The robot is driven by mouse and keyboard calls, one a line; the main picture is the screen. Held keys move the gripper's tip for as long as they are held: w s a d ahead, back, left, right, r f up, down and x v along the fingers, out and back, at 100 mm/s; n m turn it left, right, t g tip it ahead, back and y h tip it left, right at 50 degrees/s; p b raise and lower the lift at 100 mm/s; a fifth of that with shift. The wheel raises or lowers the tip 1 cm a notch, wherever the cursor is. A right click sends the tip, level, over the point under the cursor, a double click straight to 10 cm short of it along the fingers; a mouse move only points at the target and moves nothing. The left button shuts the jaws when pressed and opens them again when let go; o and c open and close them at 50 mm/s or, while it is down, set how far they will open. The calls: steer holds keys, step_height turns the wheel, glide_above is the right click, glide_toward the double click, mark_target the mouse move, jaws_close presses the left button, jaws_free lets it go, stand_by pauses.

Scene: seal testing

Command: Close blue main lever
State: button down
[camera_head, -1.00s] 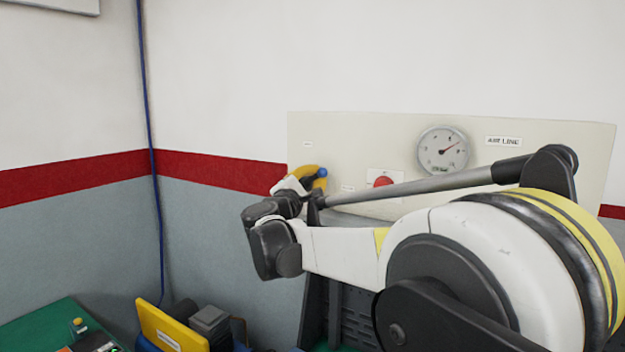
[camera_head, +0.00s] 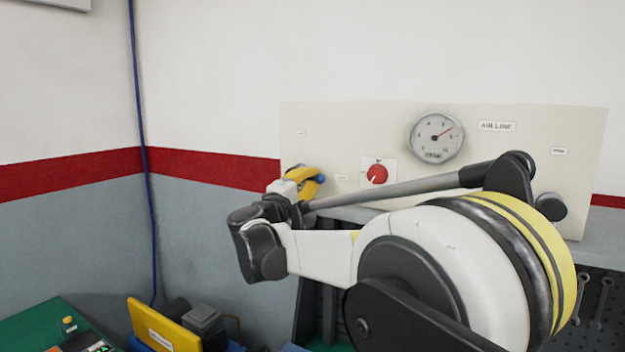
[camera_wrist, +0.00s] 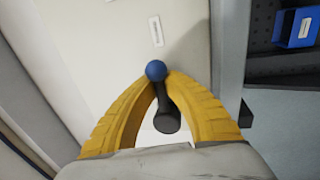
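The blue main lever shows as a blue ball knob (camera_wrist: 156,70) on a short black stem in the wrist view. The stem runs down between my fingers to a dark round end. My gripper also shows in the head view (camera_head: 312,180), against the panel, partly hidden by my wrist.
The cream panel (camera_head: 350,125) bears a round gauge (camera_head: 436,137), a red knob (camera_head: 377,174) and a dark knob (camera_head: 551,206) at the right. Lower left are a yellow plate (camera_head: 160,325) and a green table (camera_head: 40,325). A blue bin (camera_wrist: 297,27) is upper right in the wrist view.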

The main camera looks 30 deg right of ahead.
steer(key=shift+s+f, duration=0.15)
steer(key=shift+f, duration=0.15)
steer(key=c, duration=1.5)
jaws_free()
steer(key=shift+o, duration=0.2)
steer(key=shift+s+r, duration=0.2)
steer(key=shift+s, duration=0.05)
steer(key=shift+w, duration=0.1)
steer(key=shift+a, duration=0.1)
steer(key=shift+a+f, duration=0.1)
steer(key=shift+a, duration=0.2)
steer(key=v, duration=1.1)
steer(key=shift+s, duration=0.3)
